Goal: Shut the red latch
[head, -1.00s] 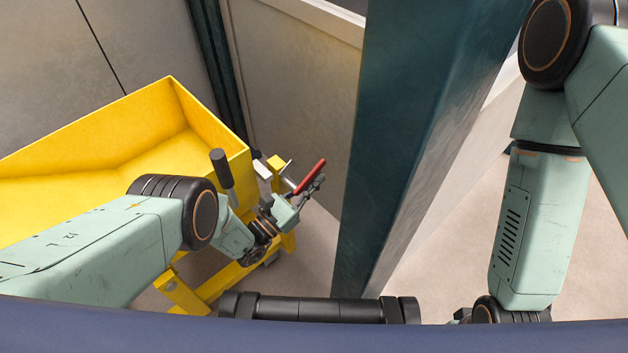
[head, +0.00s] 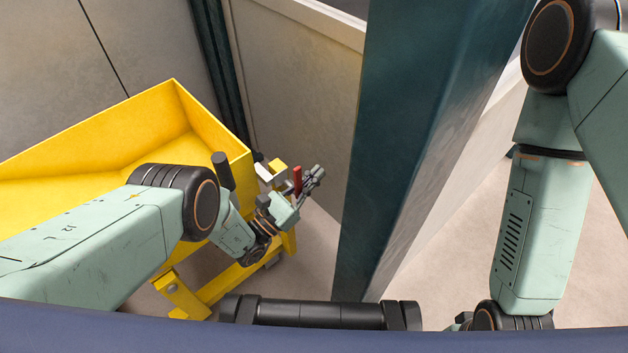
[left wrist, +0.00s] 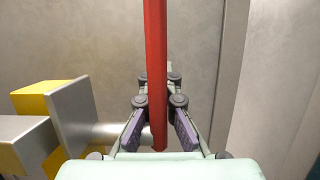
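The red latch (head: 297,180) is a slim red handle at the front right corner of the yellow bin, beside a grey metal block (head: 268,174). In the head view it stands nearly upright and looks short. In the left wrist view the red handle (left wrist: 155,70) runs from the top edge down between my fingers, its end close to the palm. My left gripper (head: 316,174) is at the handle with its fingers parted, one on each side. Gaps show beside the handle, though contact is hard to judge. My right gripper (head: 461,321) is mostly hidden behind its own arm at the bottom.
The yellow bin (head: 205,115) on its yellow frame (head: 210,295) fills the left. A dark teal post (head: 400,150) stands close right of the left gripper. A beige panel (head: 290,100) is behind. Open floor (head: 430,260) lies right of the post.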

